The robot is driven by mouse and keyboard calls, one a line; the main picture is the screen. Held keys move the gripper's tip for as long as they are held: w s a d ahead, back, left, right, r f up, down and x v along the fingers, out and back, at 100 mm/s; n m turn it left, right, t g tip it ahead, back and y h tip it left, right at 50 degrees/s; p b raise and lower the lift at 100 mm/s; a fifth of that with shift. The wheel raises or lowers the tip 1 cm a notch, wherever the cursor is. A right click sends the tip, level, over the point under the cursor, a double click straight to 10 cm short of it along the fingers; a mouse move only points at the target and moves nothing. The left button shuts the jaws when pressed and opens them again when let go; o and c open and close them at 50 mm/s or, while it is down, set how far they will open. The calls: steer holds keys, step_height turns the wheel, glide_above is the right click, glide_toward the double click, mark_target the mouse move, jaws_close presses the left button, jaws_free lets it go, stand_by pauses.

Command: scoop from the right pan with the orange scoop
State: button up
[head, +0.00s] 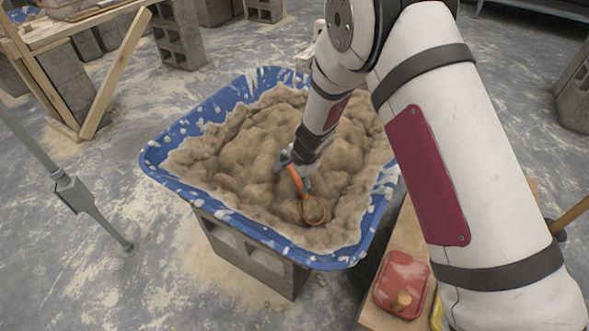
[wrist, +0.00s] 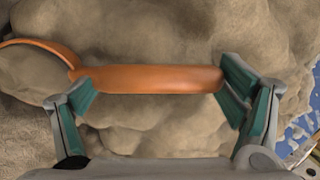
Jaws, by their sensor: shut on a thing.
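The orange scoop (head: 313,210) is over the front right part of the mortar in the blue pan (head: 345,258). Its round bowl is low at the mortar surface; I cannot tell how deep it sits. My gripper (head: 297,168) is above the mortar, shut on the scoop's handle. In the wrist view the orange handle (wrist: 150,79) lies lengthwise between the two green-padded fingers of my gripper (wrist: 158,92). The bowl's rim shows at the left, and its inside looks mortar-coloured.
The pan rests on a grey concrete block (head: 255,258). A red box (head: 402,284) sits on a wooden board at the front right, beside a yellow thing (head: 437,312). A grey metal post (head: 75,192) stands at left. Wooden trestles and more blocks (head: 178,35) are behind.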

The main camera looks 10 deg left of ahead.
steer(key=shift+s+d+r+g+p, duration=0.1)
steer(key=shift+s+r+g+p, duration=0.15)
steer(key=shift+p, duration=2.65)
steer(key=p, duration=0.3)
steer(key=shift+g+h, duration=0.25)
steer(key=shift+h, duration=0.15)
steer(key=p, duration=0.3)
steer(key=shift+s+d+r+g+p, duration=0.1)
steer(key=shift+s+r+g+p, duration=0.05)
steer(key=shift+g+p, duration=0.15)
steer(key=shift+f+h+b, duration=0.2)
steer(key=shift+h+b, duration=0.2)
steer(key=shift+b, duration=0.55)
steer(key=shift+d+r+g+h+b, duration=0.1)
steer(key=shift+r+g+h+b, duration=0.1)
steer(key=shift+g+h+b, duration=0.6)
step_height(320, 180, up, 2)
steer(key=shift+s+r, duration=0.1)
step_height(320, 180, up, 10)
steer(key=p, duration=0.2)
steer(key=shift+w+a+g, duration=0.25)
steer(key=shift+w+g, duration=0.15)
